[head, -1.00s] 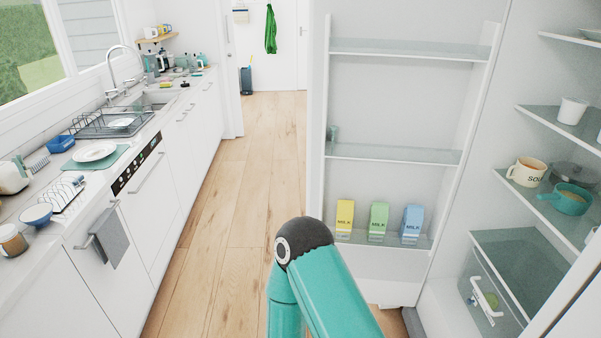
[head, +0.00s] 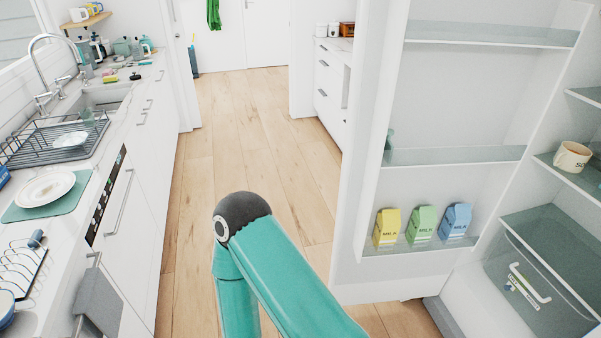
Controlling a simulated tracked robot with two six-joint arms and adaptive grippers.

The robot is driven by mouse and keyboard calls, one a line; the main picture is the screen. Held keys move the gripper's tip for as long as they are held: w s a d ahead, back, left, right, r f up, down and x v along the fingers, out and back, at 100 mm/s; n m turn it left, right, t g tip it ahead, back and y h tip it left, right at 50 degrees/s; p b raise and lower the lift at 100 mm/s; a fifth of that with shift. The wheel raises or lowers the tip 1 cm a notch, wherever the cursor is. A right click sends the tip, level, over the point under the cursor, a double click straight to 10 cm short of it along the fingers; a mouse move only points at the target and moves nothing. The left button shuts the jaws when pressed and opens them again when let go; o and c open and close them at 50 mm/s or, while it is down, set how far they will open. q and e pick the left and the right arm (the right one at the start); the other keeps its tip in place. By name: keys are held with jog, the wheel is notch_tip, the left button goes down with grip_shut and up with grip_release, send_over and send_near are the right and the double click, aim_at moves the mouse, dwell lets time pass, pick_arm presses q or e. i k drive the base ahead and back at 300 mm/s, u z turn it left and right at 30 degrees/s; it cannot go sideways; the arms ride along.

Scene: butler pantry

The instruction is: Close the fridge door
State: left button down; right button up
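The fridge door (head: 455,105) stands wide open at the right in the head view, its inner side with glass shelves facing me. Yellow, green and blue milk cartons stand upright on its lowest shelf (head: 375,245). The fridge interior (head: 500,190) is at the far right, with shelves and a clear drawer (head: 525,270). Neither gripper shows.
A counter with a sink (head: 105,97), dish rack (head: 55,140) and plate (head: 45,188) runs along the left. A grey towel (head: 98,300) hangs from its front. The wooden floor (head: 245,130) between counter and door is clear. White drawers (head: 328,90) stand beyond the door.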

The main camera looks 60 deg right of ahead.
aim_at(465, 88)
jog(key=u, duration=0.6)
jog(key=i, duration=0.35)
jog(key=z, duration=3.45)
jog(key=i, duration=0.95)
jog(key=u, duration=0.2)
